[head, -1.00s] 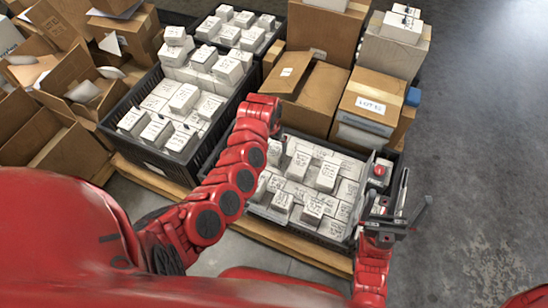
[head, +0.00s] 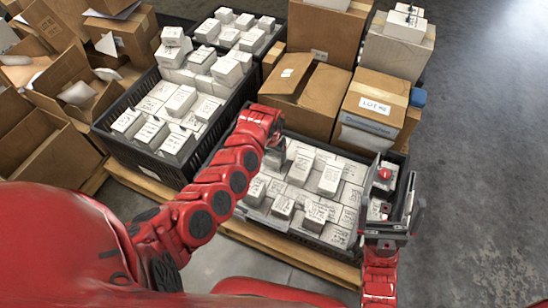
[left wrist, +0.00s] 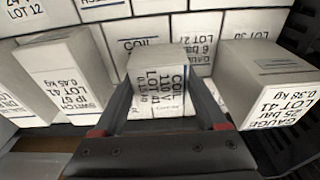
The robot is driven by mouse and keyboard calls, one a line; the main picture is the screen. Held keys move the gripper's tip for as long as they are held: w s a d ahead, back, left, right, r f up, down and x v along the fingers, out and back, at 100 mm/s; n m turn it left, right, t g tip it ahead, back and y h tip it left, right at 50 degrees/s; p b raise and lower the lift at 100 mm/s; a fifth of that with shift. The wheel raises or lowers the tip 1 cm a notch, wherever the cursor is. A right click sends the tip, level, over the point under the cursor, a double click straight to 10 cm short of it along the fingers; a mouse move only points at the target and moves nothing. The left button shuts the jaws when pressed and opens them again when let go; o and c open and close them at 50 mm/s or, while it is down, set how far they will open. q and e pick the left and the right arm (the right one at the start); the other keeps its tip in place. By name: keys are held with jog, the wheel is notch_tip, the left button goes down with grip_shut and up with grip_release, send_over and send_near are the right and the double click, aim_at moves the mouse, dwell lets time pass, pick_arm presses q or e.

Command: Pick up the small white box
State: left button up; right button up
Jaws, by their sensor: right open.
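A small white box (left wrist: 158,85) with printed black text, including "COIL" and "LOT 41", sits between the two fingers of my left gripper (left wrist: 160,88) in the left wrist view. The fingers lie along both its sides; whether they press on it I cannot tell. In the head view my left gripper (head: 275,157) is over the left part of the front right crate (head: 290,238), and my arm partly hides it. My right gripper (head: 396,180) is open and empty at that crate's right edge, with its fingers pointing up.
Several white boxes fill the front right crate. Larger white boxes (left wrist: 62,70) (left wrist: 270,80) flank the small one. Another dark crate (head: 155,158) of white boxes stands to the left. Cardboard cartons (head: 375,103) stand behind. The grey floor (head: 480,150) at the right is clear.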

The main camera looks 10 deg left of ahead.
pick_arm(q)
jog(key=c, duration=0.9)
